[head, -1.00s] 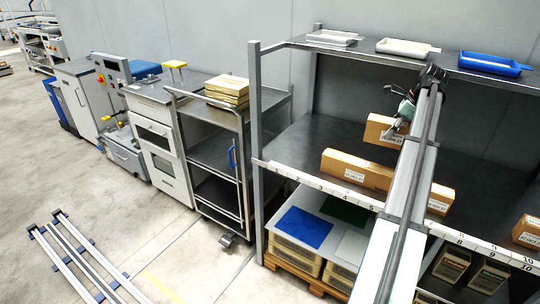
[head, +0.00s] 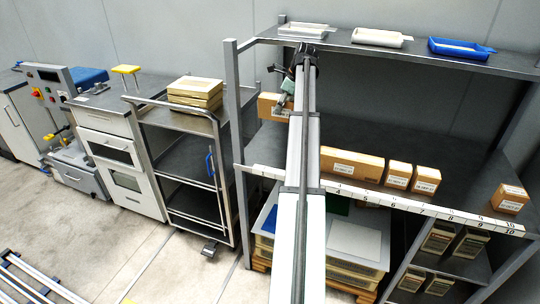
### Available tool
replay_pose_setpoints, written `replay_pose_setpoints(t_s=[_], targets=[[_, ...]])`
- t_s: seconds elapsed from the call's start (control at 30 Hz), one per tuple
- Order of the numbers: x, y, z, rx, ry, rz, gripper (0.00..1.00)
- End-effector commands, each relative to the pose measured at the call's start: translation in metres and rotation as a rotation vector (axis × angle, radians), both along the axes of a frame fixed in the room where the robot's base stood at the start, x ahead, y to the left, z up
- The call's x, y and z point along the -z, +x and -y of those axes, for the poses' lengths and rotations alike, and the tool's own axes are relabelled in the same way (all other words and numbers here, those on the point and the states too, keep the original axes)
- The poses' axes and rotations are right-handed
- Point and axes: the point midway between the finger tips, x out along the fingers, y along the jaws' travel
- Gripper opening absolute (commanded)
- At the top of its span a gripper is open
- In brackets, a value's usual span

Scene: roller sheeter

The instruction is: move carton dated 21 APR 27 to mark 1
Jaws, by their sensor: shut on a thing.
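My gripper (head: 286,98) is shut on a brown carton (head: 269,106) and holds it above the rack's middle shelf, near its left end. The print on this carton is too small to read, so I cannot tell its date. The numbered strip (head: 380,202) runs along the shelf's front edge. Mark 1 (head: 262,171) is at the strip's left end, in front of and below the held carton. My arm hides part of the strip between the low numbers and 4.
A long carton (head: 352,163), two smaller cartons (head: 398,174) (head: 426,180) and another carton (head: 511,198) stand along the shelf front to the right. The left post (head: 238,130) stands close to the held carton. Trays (head: 378,37) lie on the upper shelf.

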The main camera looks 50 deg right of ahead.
Motion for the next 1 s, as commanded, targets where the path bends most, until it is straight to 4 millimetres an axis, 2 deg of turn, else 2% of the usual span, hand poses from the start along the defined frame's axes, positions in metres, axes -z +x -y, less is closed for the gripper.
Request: replay_pose_setpoints(t_s=[0.17,0.6,0.73,1.0], targets=[[0.027,-0.002,-0.002,0.013,0.006,-0.003,0.13],[0.129,-0.001,-0.001,0.010,0.006,-0.003,0.13],[0.146,-0.001,-0.001,0.011,0.005,-0.002,0.13],[0.163,-0.001,0.000,0.011,0.005,-0.002,0.13]])
